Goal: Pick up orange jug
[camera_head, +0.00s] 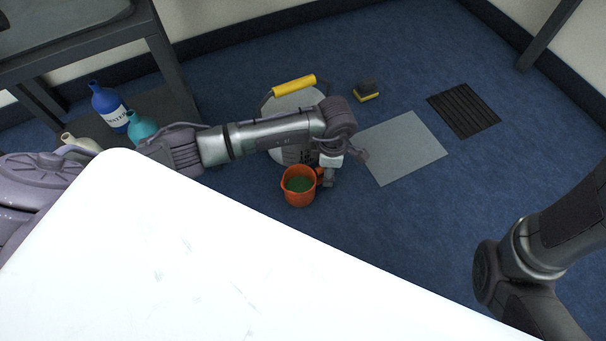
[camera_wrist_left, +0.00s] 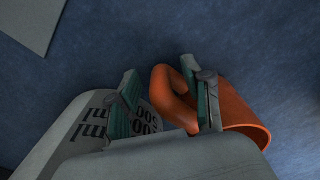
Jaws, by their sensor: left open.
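The orange jug (camera_head: 298,188) stands upright on the blue floor with green inside, just beyond the white table edge. My left gripper (camera_head: 329,175) is at its right side, by the handle. In the left wrist view the jug (camera_wrist_left: 241,113) is at the right, and its handle lies between the two open fingers of my left gripper (camera_wrist_left: 163,103). One finger overlaps the gap between handle and body; I cannot tell whether either finger touches. My right arm shows at the lower right of the head view, but its gripper is out of frame.
A white container with a yellow handle (camera_head: 294,86) is partly hidden behind my left arm; its printed scale (camera_wrist_left: 95,115) shows in the wrist view. The white table (camera_head: 170,260) fills the foreground. Blue (camera_head: 108,106) and teal (camera_head: 141,128) bottles stand left.

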